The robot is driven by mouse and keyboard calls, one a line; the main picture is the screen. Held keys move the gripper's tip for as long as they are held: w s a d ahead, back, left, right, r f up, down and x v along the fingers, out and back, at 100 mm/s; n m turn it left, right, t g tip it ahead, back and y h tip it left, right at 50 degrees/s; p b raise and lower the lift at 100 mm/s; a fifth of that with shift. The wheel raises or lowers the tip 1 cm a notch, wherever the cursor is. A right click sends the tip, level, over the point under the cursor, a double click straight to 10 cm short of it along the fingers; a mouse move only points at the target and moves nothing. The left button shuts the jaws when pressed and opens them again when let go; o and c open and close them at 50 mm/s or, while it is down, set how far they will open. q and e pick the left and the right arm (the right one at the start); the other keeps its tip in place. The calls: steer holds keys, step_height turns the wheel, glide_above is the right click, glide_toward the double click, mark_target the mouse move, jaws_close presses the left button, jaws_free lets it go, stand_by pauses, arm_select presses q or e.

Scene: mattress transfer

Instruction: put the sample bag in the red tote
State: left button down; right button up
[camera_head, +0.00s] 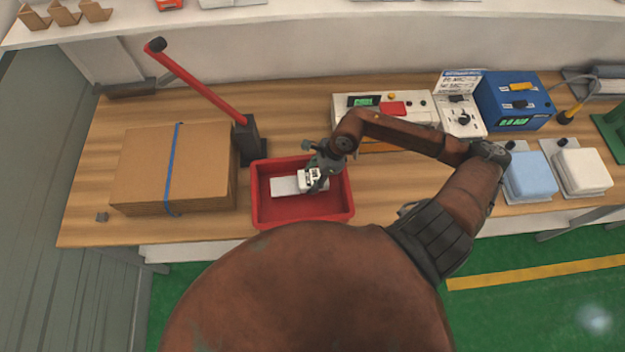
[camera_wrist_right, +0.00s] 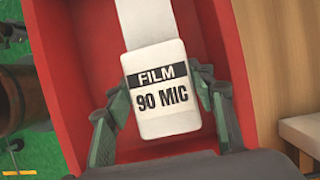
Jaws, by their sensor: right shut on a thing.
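The sample bag (camera_head: 287,186) is white, with a block end labelled "FILM 90 MIC" and a flat pale strip reaching left from it. My right gripper (camera_head: 315,178) is shut on the labelled end. In the right wrist view the bag (camera_wrist_right: 165,85) sits between the two green-grey fingers. The red tote (camera_head: 345,205) is below and around the bag, its red walls (camera_wrist_right: 75,70) on both sides in the wrist view. I cannot tell whether the bag touches the tote floor. My left gripper is not in view.
Strapped cardboard (camera_head: 170,170) lies left of the tote, with a red-handled lever tool (camera_head: 200,82) behind. Electronic boxes (camera_head: 385,108) and a blue unit (camera_head: 513,100) stand at the back right. Blue (camera_head: 530,175) and white (camera_head: 580,170) stacks sit farther right.

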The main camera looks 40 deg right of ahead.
steer(key=shift+w+d+f, duration=0.4)
steer(key=shift+d+f, duration=0.05)
steer(key=shift+f, duration=0.3)
steer(key=shift+f+p, duration=0.35)
steer(key=shift+f, duration=1.2)
steer(key=o, duration=0.9)
steer(key=shift+f, duration=0.1)
steer(key=shift+o, duration=0.2)
steer(key=b+v, duration=0.1)
steer(key=v, duration=1.1)
